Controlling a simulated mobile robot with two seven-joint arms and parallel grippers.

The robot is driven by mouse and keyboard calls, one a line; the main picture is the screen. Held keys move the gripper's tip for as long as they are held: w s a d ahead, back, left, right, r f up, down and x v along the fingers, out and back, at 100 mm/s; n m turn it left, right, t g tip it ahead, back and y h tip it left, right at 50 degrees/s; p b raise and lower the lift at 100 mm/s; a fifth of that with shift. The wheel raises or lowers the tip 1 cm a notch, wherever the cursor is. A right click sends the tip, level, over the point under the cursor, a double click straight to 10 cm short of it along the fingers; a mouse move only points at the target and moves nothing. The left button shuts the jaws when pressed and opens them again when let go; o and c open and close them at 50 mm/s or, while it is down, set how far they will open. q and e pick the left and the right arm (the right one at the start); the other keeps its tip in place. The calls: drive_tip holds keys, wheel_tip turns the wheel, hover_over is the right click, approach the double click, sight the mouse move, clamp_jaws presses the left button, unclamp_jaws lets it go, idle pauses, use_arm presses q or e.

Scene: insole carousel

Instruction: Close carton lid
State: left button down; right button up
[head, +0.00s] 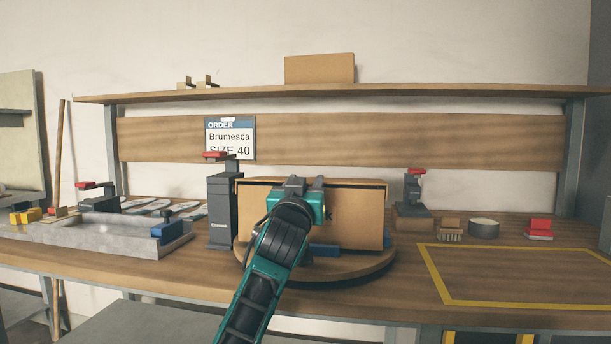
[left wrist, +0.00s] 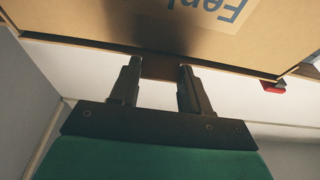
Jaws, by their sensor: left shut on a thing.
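The tan carton (head: 355,215) stands on a round wooden turntable (head: 375,268) in the middle of the bench. A thin dark gap runs below its upper edge at the left in the head view; how far the lid is open I cannot tell. My left gripper (head: 312,186) is at the carton's top front edge, and its arm hides part of the front. In the left wrist view, the left gripper (left wrist: 158,68) is shut on a brown tab (left wrist: 160,67) at the edge of the carton (left wrist: 95,25), which carries blue lettering. My right gripper is not in view.
A grey post (head: 222,212) with a red-topped arm stands close left of the carton. A metal tray (head: 110,232) and insoles lie farther left. A stamp-like tool (head: 414,195), brush (head: 451,230) and round tin (head: 484,228) stand right. The yellow-outlined area (head: 520,275) is clear.

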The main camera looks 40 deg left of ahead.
use_arm(q)
drive_tip(key=shift+f, duration=0.75)
drive_tip(key=c, duration=0.8)
unclamp_jaws()
drive_tip(key=shift+w, duration=0.1)
drive_tip(key=shift+o, duration=1.4)
drive_tip(key=shift+r, duration=0.1)
drive_tip(key=p+v, duration=0.1)
drive_tip(key=v, duration=1.2)
